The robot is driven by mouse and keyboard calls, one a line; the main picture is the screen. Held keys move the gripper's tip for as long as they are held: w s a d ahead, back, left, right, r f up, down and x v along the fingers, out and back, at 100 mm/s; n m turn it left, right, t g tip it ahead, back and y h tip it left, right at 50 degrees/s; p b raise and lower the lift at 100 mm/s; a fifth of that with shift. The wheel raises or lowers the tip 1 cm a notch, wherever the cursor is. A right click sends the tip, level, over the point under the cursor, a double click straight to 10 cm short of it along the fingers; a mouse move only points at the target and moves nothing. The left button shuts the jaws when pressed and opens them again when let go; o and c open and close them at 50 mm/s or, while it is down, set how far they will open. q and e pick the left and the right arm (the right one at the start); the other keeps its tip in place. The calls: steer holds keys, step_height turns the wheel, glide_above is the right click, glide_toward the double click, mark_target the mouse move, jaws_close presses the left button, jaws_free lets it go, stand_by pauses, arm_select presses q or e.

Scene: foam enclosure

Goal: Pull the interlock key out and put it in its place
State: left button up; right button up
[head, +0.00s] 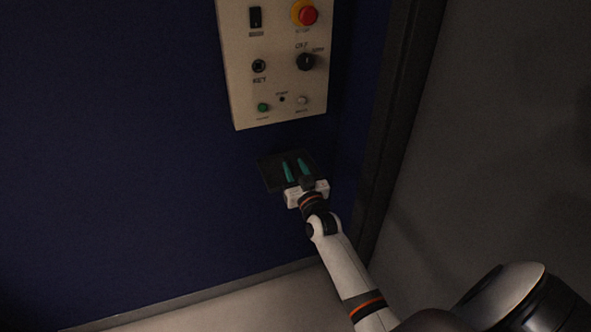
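A cream control panel (238,90) is on the dark blue wall. On its left side is a round black key switch (258,66); I cannot make out a key standing out of it. Below the panel is a small black tray or shelf (268,175). My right gripper (296,163) is in front of this tray, its two teal fingers apart, with no object visible between them. The gripper hides part of the tray, and I cannot make out a key there. My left gripper is not in view.
The panel also has a black rocker switch (255,17), a red stop button (308,15) on a yellow base, a black rotary knob (305,62) and a green button or lamp (263,107). A dark post (401,90) runs to the right. The wall to the left is bare.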

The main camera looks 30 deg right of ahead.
steer(key=shift+s, duration=0.1)
steer(key=v, duration=1.1)
steer(key=shift+s+a, duration=0.15)
steer(key=shift+s, duration=0.25)
steer(key=s+a+f+n+g+y+p, duration=0.1)
steer(key=s+a+f+g, duration=0.25)
steer(key=f, duration=0.75)
steer(key=s+a+f+n+g+y+p, duration=0.1)
steer(key=s+a+f+g+y, duration=0.3)
steer(key=f, duration=0.7)
steer(key=s+a+f+n+g+h+p, duration=0.15)
steer(key=s+f, duration=0.35)
steer(key=f, duration=0.5)
steer(key=s+a+f+g, duration=0.1)
steer(key=s+f+g, duration=0.3)
steer(key=s, duration=1)
steer(key=s+a+f+n+g, duration=0.1)
steer(key=s+f+g, duration=0.4)
steer(key=s+f, duration=0.4)
steer(key=s+y, duration=0.1)
steer(key=s, duration=0.4)
steer(key=shift+s+p, duration=0.25)
steer(key=shift+p, duration=0.05)
steer(key=shift+a+f+n, duration=0.1)
steer(key=shift+f+n, duration=0.05)
steer(key=shift+n, duration=0.1)
